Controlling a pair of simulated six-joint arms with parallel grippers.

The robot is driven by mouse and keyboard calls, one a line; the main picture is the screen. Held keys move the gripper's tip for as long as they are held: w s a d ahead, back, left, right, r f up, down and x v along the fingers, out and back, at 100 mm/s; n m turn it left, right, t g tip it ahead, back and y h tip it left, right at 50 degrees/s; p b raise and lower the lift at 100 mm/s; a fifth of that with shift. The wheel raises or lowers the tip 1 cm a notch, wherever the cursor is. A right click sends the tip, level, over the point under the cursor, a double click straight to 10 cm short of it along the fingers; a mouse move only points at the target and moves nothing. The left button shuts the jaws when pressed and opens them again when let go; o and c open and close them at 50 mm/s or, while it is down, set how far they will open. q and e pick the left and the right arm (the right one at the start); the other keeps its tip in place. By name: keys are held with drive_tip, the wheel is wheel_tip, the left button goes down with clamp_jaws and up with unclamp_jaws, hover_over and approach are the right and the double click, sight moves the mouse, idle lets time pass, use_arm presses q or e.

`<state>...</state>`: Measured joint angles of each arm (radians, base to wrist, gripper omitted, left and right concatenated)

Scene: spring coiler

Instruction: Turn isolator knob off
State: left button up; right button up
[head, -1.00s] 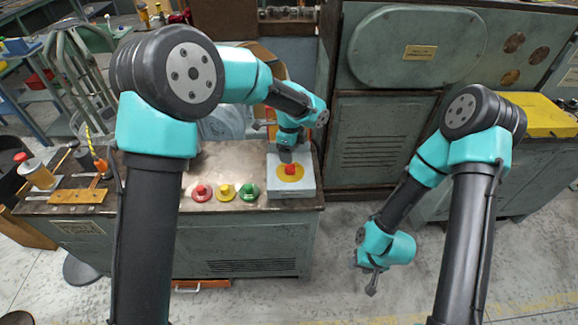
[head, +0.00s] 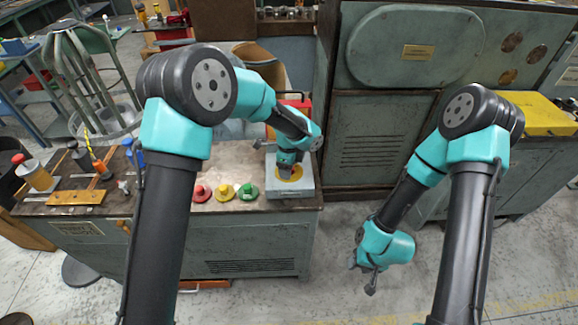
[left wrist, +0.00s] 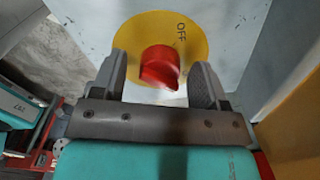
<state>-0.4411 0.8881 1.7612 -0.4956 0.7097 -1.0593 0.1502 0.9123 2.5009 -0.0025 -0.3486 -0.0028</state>
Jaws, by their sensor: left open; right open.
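The isolator's red knob (left wrist: 160,68) stands on a round yellow plate (left wrist: 197,30) marked OFF in the left wrist view. The plate is on a grey box (head: 304,188) at the bench's right end. My left gripper (head: 287,174) is down over the plate and hides the knob in the head view. In the left wrist view its two fingers are open on either side of the knob, with visible gaps. My right gripper (head: 365,277) is open and empty, low over the floor right of the bench.
Red (head: 201,193), yellow (head: 224,191) and green (head: 247,190) buttons stand in a row left of the box. Tools and a wooden block (head: 77,197) lie at the bench's left. A large green machine (head: 383,130) stands behind. Floor right of the bench is clear.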

use_arm(q)
drive_tip(key=shift+c, duration=0.2)
drive_tip(key=c, duration=0.9)
drive_tip(key=shift+n, duration=0.4)
drive_tip(key=n, duration=0.8)
drive_tip(key=shift+n, duration=0.3)
drive_tip(key=n, duration=0.4)
drive_tip(key=shift+n, duration=0.3)
drive_tip(key=n, duration=0.4)
